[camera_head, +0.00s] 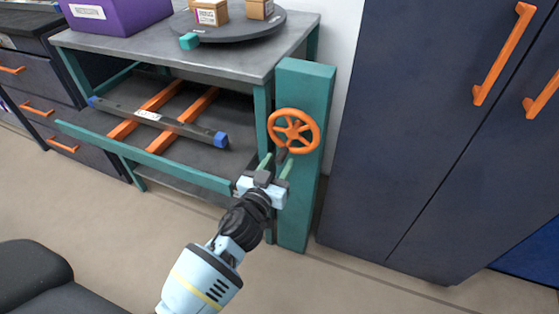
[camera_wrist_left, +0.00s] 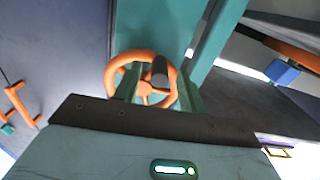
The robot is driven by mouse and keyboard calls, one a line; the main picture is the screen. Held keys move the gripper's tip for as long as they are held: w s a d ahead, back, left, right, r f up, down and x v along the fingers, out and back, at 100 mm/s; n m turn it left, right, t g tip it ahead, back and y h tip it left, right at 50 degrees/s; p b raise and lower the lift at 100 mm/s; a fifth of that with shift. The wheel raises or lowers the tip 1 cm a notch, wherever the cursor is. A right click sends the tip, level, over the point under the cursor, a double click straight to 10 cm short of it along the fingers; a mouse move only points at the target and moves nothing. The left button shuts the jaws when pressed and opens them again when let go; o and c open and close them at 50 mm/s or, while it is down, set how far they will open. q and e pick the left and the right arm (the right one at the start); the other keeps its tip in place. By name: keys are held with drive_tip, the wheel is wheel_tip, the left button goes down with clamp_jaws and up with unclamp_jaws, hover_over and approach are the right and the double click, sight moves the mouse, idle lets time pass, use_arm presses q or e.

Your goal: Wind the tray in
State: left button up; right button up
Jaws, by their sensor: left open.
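An orange handwheel (camera_head: 294,131) with a dark crank knob is mounted on a teal post (camera_head: 302,200) at the bench's right front. My left gripper (camera_head: 276,163) is open, just in front of the wheel's lower left part. In the left wrist view the wheel (camera_wrist_left: 113,82) and its dark knob (camera_wrist_left: 160,72) show ahead, between the green fingers (camera_wrist_left: 160,90); I cannot tell whether they touch. Under the bench top, a dark bar with blue ends (camera_head: 165,123) lies across orange rails (camera_head: 146,109). I cannot tell which part is the tray. My right gripper is out of view.
The grey bench top (camera_head: 205,56) holds a purple bin (camera_head: 115,15) and a dark turntable (camera_head: 232,28) with small boxes. A dark cabinet with orange handles (camera_head: 430,120) stands close on the right. Dark drawers (camera_head: 45,85) stand at the left. A black seat (camera_head: 40,280) is at lower left.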

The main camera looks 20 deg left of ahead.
use_arm(q)
drive_tip(key=shift+w, duration=0.85)
clamp_jaws()
